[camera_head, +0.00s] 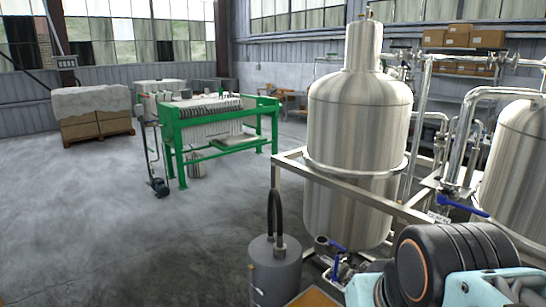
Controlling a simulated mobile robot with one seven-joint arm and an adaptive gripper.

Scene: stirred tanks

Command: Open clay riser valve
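A valve with a blue lever handle (465,207) sits on the pipework at the right, beside a small white tag (438,216). Its lever slopes down to the right. Another blue-handled valve (336,262) is low down at the foot of the large steel tank (358,130). I cannot tell which of them is the clay riser valve, nor whether either is open or closed. My black and pale-blue arm (440,262) fills the lower right corner and hides part of the lower pipework. My gripper is not in view.
A second steel tank (520,160) stands at the right edge. A steel frame rail (330,180) runs around the tanks. A grey drum (274,272) with a black hose stands in front. A green filter press (222,120) is farther back. The floor at left is clear.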

